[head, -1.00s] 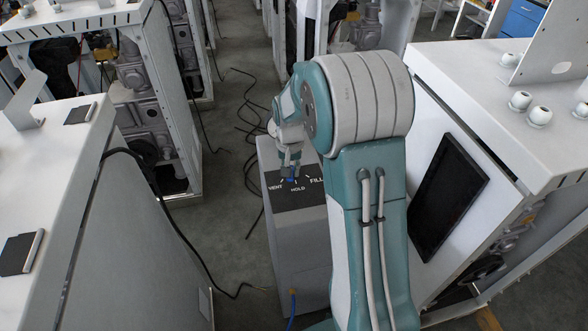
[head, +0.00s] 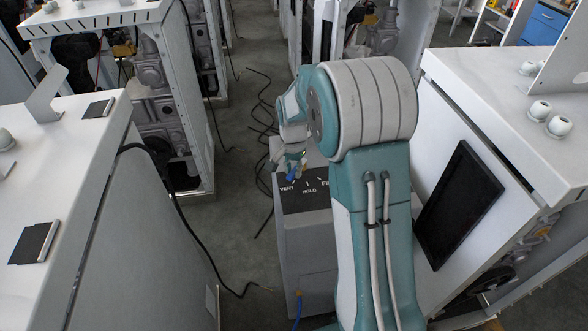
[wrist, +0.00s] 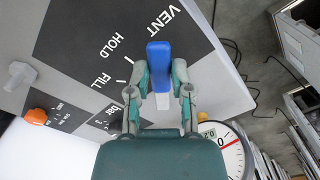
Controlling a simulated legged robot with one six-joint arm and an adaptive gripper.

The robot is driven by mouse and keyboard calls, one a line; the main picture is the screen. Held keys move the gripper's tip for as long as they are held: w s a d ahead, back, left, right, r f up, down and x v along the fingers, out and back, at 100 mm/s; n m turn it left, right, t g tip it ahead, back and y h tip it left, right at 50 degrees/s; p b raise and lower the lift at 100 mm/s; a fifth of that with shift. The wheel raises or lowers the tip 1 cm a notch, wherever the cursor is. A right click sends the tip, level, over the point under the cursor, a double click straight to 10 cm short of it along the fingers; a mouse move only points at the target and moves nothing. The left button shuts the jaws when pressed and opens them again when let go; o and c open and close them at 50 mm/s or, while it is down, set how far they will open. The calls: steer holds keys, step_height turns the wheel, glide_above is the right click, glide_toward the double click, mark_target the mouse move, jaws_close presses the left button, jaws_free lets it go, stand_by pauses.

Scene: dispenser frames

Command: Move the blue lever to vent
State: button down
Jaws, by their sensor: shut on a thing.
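The blue lever (wrist: 172,53) stands between the two fingertips of my gripper (wrist: 160,74) in the wrist view, its blue top projecting past them. My gripper is shut on it. The lever is over the dark panel (wrist: 80,28), close to the VENT label; HOLD and FILL are farther left and down. In the head view my gripper (head: 292,163) is above the left part of the panel, by VENT. A bit of the blue lever (head: 291,175) shows beneath it. The lever's base and the VENT tick are hidden.
An orange knob (wrist: 37,116), a pale knob (wrist: 19,75) and a round gauge (wrist: 232,152) are around the panel in the wrist view. White cabinets (head: 70,190) stand on both sides in the head view. Black cables (head: 262,125) lie on the floor behind.

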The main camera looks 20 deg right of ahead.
mark_target(292, 172)
steer(key=shift+a+f, duration=0.1)
steer(key=c, duration=0.5)
jaws_free()
steer(key=shift+w+a+r, duration=0.1)
steer(key=shift+r, duration=5.9)
